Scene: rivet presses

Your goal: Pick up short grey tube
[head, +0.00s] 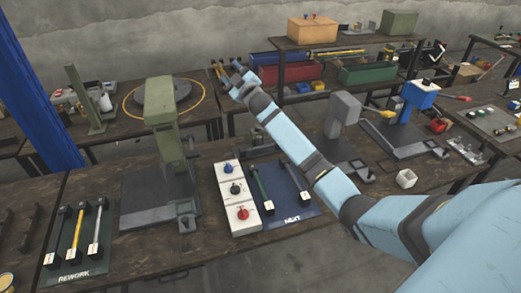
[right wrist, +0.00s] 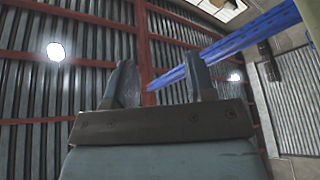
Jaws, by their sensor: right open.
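Several rods with dark block ends lie on two dark mats in the head view. On the NEXT mat (head: 290,222) are a green rod (head: 262,188) and a grey-blue rod (head: 295,178). I cannot tell which, if any, is the short grey tube. My right gripper (head: 236,76) is raised far out, above and beyond the bench. In the right wrist view it (right wrist: 160,82) is open and empty, pointing toward the wall and roof. My left gripper is out of view.
A green press (head: 161,125) stands between the mats, beside a white button box (head: 237,200). A grey press (head: 342,115) and a blue press (head: 418,95) stand right of my arm. A small white box (head: 406,178) is nearby. A shelf with red and green bins (head: 367,73) stands behind.

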